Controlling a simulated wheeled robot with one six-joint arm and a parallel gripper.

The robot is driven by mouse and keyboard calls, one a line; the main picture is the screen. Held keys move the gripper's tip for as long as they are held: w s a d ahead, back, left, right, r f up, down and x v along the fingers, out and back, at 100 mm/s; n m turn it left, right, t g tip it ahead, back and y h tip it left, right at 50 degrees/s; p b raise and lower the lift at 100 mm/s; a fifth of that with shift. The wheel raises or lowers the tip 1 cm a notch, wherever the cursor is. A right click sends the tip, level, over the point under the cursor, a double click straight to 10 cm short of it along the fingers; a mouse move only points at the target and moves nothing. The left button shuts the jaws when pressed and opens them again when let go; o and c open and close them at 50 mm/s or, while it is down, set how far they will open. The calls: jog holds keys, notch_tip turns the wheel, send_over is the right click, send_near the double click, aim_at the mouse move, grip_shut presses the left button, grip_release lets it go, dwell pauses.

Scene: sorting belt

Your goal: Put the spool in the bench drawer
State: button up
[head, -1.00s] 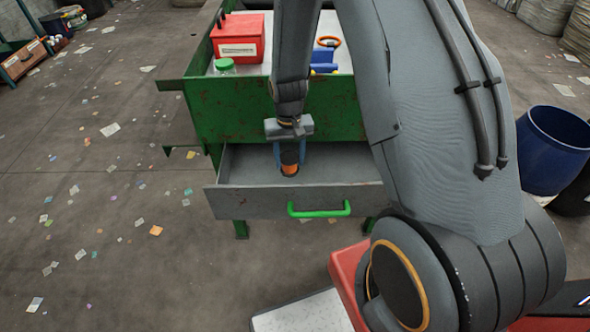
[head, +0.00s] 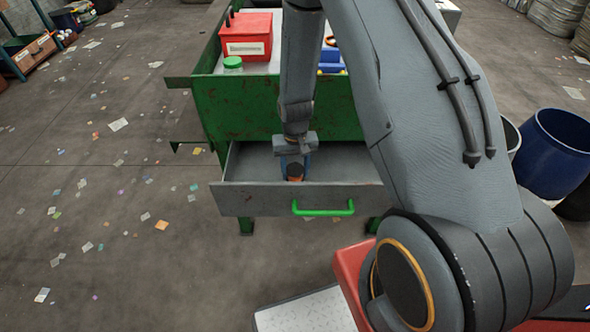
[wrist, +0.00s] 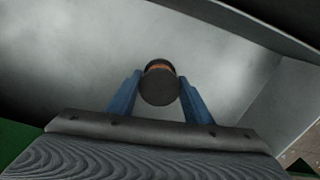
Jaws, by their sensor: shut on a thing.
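The spool (head: 295,171) is dark with an orange band. It is between the blue fingers of my gripper (head: 294,166), which is shut on it. In the wrist view the dark round end of the spool (wrist: 159,87) faces the camera, between the fingertips of my gripper (wrist: 160,90). The bench drawer (head: 262,200) is grey with a green handle (head: 322,207) and is pulled open below the green bench. The gripper and spool are down inside the drawer opening. I cannot tell whether the spool touches the drawer floor (wrist: 75,65), which looks bare around it.
The green bench (head: 240,115) stands behind the drawer. On it are a red box (head: 247,35), a green-lidded jar (head: 232,64) and blue items (head: 331,56). A blue barrel (head: 550,150) stands at the right. Floor on the left has scattered paper scraps.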

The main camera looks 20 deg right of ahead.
aim_at(295, 170)
jog(key=o, duration=1.1)
jog(key=shift+c, duration=0.2)
notch_tip(295, 170, up, 12)
jog(key=b, duration=0.2)
jog(key=s+r+n, duration=0.1)
jog(key=s+r, duration=1.2)
jog(key=s, duration=0.4)
jog(key=shift+s+a+r+n, duration=0.2)
jog(key=shift+s+n, duration=0.1)
jog(key=shift+n, duration=0.1)
